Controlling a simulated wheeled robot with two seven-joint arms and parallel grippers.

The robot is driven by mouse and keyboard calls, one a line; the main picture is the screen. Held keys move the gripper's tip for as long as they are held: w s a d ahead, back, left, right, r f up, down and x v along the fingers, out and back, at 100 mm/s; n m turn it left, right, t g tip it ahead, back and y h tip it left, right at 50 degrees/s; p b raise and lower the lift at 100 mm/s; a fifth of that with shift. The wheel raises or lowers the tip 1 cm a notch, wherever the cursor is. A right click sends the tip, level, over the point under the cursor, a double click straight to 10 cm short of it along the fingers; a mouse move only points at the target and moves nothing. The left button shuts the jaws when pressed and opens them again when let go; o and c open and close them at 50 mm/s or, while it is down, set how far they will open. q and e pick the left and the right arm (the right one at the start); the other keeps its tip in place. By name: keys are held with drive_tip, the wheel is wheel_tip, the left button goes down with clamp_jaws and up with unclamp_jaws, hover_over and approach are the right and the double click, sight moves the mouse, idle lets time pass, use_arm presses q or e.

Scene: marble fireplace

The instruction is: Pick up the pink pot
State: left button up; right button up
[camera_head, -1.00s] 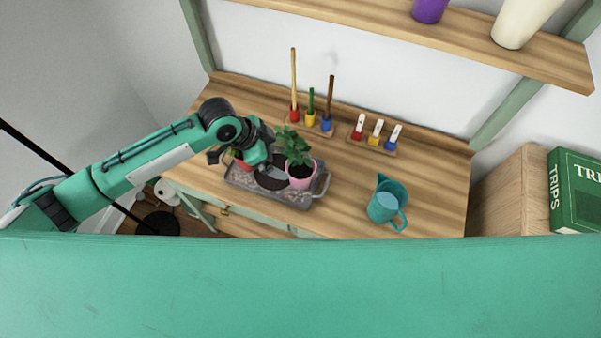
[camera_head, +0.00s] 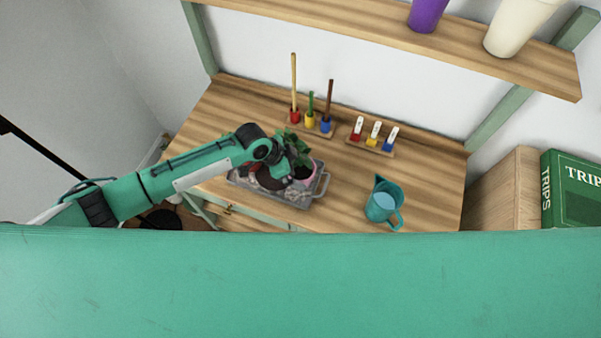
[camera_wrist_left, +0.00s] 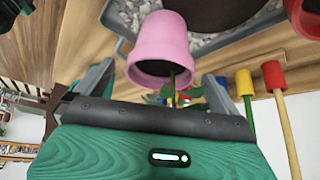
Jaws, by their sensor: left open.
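The pink pot (camera_head: 310,173) stands at the right end of a grey tray (camera_head: 300,203) on the wooden table, holding a green leafy plant (camera_head: 291,142). My left gripper (camera_head: 292,171) is open at the pot's left side and partly covers it and the plant. In the wrist view, the pink pot (camera_wrist_left: 163,42) appears upside down, just beyond and between the two spread fingers (camera_wrist_left: 158,82). Its stem and some leaves reach toward the palm. I cannot tell whether a finger touches the pot. My right gripper is not seen.
A red pot (camera_wrist_left: 305,18) is near the pink one. A teal pitcher (camera_head: 383,207) stands to the right. Behind are a holder with red, yellow and blue tools (camera_head: 310,121) and a rack of small markers (camera_head: 373,137). Table between tray and pitcher is clear.

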sight(302, 171)
use_arm(q)
drive_tip(key=shift+p+x, duration=0.45)
drive_tip(key=shift+x, duration=1.25)
drive_tip(key=c, duration=1.3)
drive_tip(key=shift+r, duration=0.1)
